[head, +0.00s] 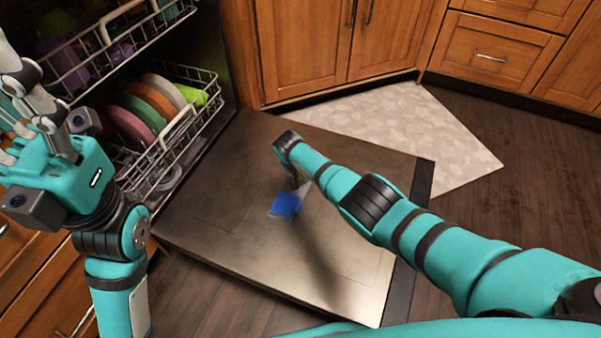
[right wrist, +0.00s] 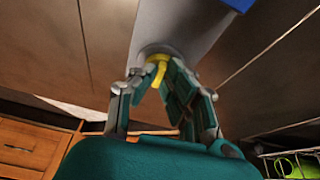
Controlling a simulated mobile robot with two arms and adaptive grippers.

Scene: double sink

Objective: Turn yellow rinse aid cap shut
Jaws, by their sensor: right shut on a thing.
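The yellow rinse aid cap (right wrist: 156,72) shows in the right wrist view, set on a round base on a grey panel (right wrist: 172,24). My right gripper (right wrist: 154,84) is shut on it, with its fingers on both sides. In the head view my right gripper (head: 298,184) points down at the open dishwasher door (head: 215,185), and its wrist and fingers mostly hide the cap. My left gripper (head: 25,110) is at the left edge, away from the door, with its fingers partly cut off. I cannot tell whether it is open.
A blue piece (head: 285,205) lies at the dispenser beside my right gripper. The lower rack (head: 180,130) with several plates and the upper rack (head: 105,35) stand on the left. Wooden cabinets (head: 310,45) are behind. A patterned mat (head: 405,125) lies beyond the door.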

